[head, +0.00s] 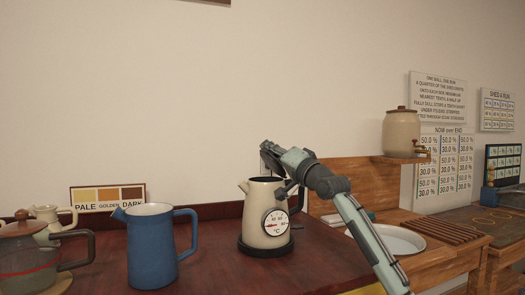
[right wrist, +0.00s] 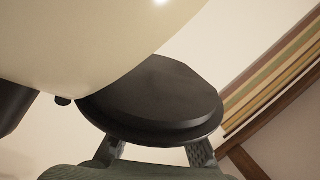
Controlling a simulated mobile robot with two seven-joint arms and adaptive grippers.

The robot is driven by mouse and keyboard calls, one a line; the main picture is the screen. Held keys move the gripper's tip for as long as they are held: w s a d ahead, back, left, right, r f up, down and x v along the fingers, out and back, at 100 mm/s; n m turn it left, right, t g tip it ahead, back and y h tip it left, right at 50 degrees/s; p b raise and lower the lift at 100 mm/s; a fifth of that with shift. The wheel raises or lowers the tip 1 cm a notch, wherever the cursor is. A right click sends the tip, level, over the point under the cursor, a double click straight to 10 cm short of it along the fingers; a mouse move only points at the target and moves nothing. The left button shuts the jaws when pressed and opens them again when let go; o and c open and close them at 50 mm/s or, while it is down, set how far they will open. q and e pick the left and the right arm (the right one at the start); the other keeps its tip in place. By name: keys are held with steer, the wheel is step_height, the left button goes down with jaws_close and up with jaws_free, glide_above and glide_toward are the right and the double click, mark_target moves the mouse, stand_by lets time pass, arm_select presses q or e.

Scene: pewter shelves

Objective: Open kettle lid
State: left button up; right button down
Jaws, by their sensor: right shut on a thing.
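The cream kettle (head: 256,218) stands upright on a black base, with a round dial on its front and its spout to the left. My right gripper (head: 268,158) is at the kettle's top, reaching in from the right. In the right wrist view, my right gripper (right wrist: 155,150) is shut on a dark rounded piece, which looks like the kettle lid (right wrist: 155,95). The cream kettle wall (right wrist: 80,40) fills the upper left there. My left gripper is out of view.
A blue pitcher (head: 151,250) and a glass pot with a wooden lid (head: 25,228) stand to the left on the dark red counter (head: 215,258). A white plate (head: 388,239) and a ceramic dispenser (head: 400,133) are to the right. The counter between pitcher and kettle is clear.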

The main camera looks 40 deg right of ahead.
mark_target(276, 161)
steer(key=m, duration=0.1)
steer(key=d+m+h+p, duration=0.1)
steer(key=shift+s+d+r+m, duration=0.1)
steer(key=shift+r+m, duration=0.15)
steer(key=shift+m, duration=0.05)
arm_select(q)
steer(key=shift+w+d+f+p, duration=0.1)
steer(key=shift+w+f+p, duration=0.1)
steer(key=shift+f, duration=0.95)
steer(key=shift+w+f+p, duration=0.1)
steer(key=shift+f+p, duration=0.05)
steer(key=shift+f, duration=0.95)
arm_select(e)
steer(key=shift+s+d+m+t+h, duration=0.1)
steer(key=shift+d+m+t+h, duration=0.3)
steer(key=shift+m, duration=0.3)
steer(key=c, duration=1.5)
jaws_free()
steer(key=v, duration=1.2)
